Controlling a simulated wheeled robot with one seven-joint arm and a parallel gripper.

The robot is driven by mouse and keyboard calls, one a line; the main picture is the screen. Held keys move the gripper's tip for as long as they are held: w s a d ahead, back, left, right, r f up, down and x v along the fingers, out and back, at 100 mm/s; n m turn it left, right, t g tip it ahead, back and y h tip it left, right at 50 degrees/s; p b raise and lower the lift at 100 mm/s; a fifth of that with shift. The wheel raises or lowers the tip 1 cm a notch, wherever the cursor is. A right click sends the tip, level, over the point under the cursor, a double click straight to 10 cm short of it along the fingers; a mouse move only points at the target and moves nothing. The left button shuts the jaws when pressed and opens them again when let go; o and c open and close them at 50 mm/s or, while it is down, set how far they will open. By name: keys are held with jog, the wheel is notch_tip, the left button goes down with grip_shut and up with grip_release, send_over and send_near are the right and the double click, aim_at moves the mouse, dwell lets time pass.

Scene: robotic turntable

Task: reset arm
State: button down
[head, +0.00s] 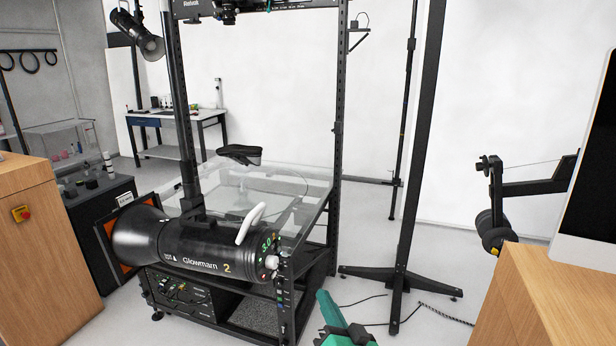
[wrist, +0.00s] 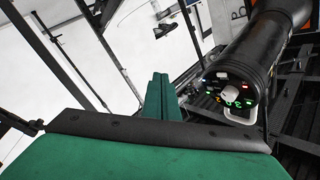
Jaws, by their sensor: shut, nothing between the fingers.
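My gripper (head: 332,307) shows green at the bottom of the head view, in front of and to the right of the frame's base. In the wrist view its green fingers (wrist: 160,98) are together, with nothing between them. A black studio light (head: 195,248) marked "Glowmarn 2" lies across the front of the frame, with a white handle and a lit green display at its right end. The light also shows in the wrist view (wrist: 262,45), beyond my fingers. My gripper appears apart from it.
A black rack frame (head: 338,130) holds a clear turntable platform (head: 290,190). A black stand (head: 405,200) rises right of the frame, its feet on the floor. Wooden cabinets stand at left (head: 25,250) and right (head: 550,300). A cable (head: 440,314) lies on the floor.

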jog(key=s+f+m+g+h, duration=0.1)
jog(key=s+f+h, duration=0.4)
jog(key=s+f, duration=1.45)
jog(key=s+a+f+n, duration=0.1)
jog(key=s+n, duration=0.1)
jog(key=s, duration=1)
jog(key=s+a+f+n, duration=0.1)
jog(key=s+a+n, duration=0.1)
jog(key=s, duration=1)
jog(key=shift+s+a+f+g+h, duration=0.2)
jog(key=shift+g+h, duration=0.1)
jog(key=shift+h, duration=0.1)
